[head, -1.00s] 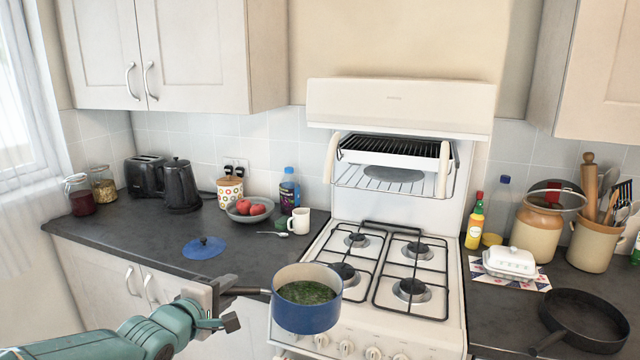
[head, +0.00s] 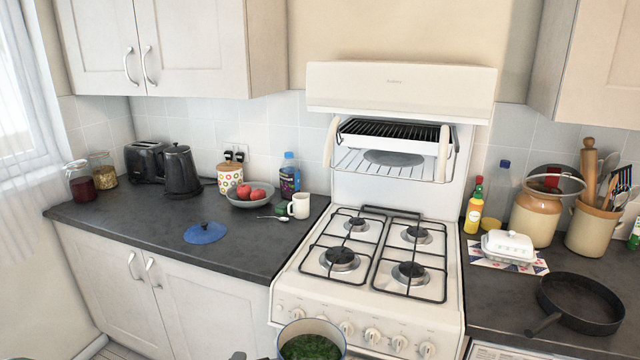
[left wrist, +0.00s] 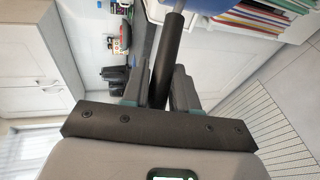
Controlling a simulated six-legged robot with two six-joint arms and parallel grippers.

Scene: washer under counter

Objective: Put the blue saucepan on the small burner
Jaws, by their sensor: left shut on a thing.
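The blue saucepan (head: 311,341) is at the bottom edge of the head view, in front of the cooker, with green contents inside; its lower part is cut off. Its blue side also shows at the top of the left wrist view (left wrist: 215,5). My left gripper (left wrist: 166,75) is shut on the saucepan's dark handle (left wrist: 168,50). The hob has several burners, all bare. The back left burner (head: 357,224) looks the smallest; the front left (head: 340,259), back right (head: 416,235) and front right (head: 409,274) burners are around it. My right gripper is not in view.
Black pan supports (head: 374,284) stand over the hob, and knobs (head: 373,335) line its front. A grill (head: 393,150) overhangs the back. A blue lid (head: 205,233) and white mug (head: 299,206) are on the left counter; a black frying pan (head: 582,304) is on the right.

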